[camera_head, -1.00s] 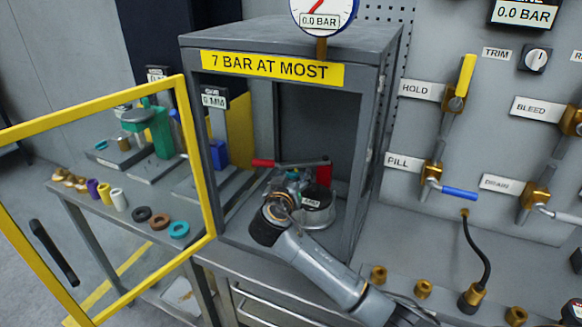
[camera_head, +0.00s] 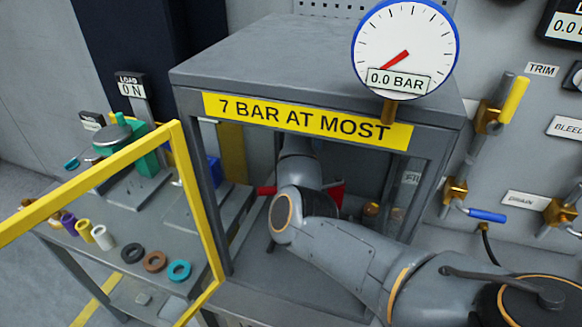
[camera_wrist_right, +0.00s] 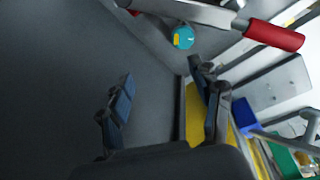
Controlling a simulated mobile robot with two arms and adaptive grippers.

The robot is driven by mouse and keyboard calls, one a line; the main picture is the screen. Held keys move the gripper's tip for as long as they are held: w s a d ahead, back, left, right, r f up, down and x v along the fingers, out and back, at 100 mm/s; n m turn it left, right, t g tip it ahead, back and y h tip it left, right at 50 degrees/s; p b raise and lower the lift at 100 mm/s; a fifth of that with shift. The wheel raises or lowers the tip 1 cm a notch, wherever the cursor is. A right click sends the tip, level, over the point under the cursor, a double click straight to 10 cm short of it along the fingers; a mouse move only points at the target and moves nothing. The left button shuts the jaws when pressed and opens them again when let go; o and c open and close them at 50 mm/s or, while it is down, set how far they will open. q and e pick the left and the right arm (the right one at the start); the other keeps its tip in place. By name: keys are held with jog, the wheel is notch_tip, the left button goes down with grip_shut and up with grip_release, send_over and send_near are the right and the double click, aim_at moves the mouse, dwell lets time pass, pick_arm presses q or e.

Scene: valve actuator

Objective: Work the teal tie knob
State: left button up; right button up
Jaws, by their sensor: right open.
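The teal knob (camera_wrist_right: 183,38) shows in the right wrist view as a small round face with a yellow mark, beyond the fingertips and below a metal lever. My right gripper (camera_wrist_right: 161,72) is open, its two dark fingers apart with nothing between them. The knob lies ahead of the fingers, toward the right one, with no contact visible. In the head view my right arm reaches into the grey cabinet (camera_head: 190,150) and hides the knob and gripper. My left gripper is in neither view.
A red lever handle (camera_wrist_right: 273,36) is close beyond the right finger. The cabinet's yellow-framed door (camera_head: 200,200) stands open at left. A dial gauge (camera_head: 404,50) reads 0.0 BAR above the cabinet front. Several coloured rings lie on the side bench, including a teal ring (camera_head: 179,271).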

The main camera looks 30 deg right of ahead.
jog(key=f, duration=0.2)
jog(key=a+f+n+y+p, duration=0.1)
jog(key=a+f+n+p, duration=0.1)
jog(key=f, duration=0.1)
jog(key=shift+a+f+y, duration=0.25)
jog(key=shift+f+y, duration=0.05)
jog(key=shift+f, duration=0.05)
notch_tip(320, 180, down, 7)
jog(key=shift+d+f+p, duration=0.1)
jog(key=shift+f+p, duration=0.1)
jog(key=shift+p, duration=0.6)
jog(key=shift+c, duration=0.7)
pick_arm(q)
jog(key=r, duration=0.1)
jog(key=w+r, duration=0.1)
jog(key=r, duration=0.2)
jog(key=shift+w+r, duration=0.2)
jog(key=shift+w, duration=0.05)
pick_arm(e)
jog(key=c, duration=1)
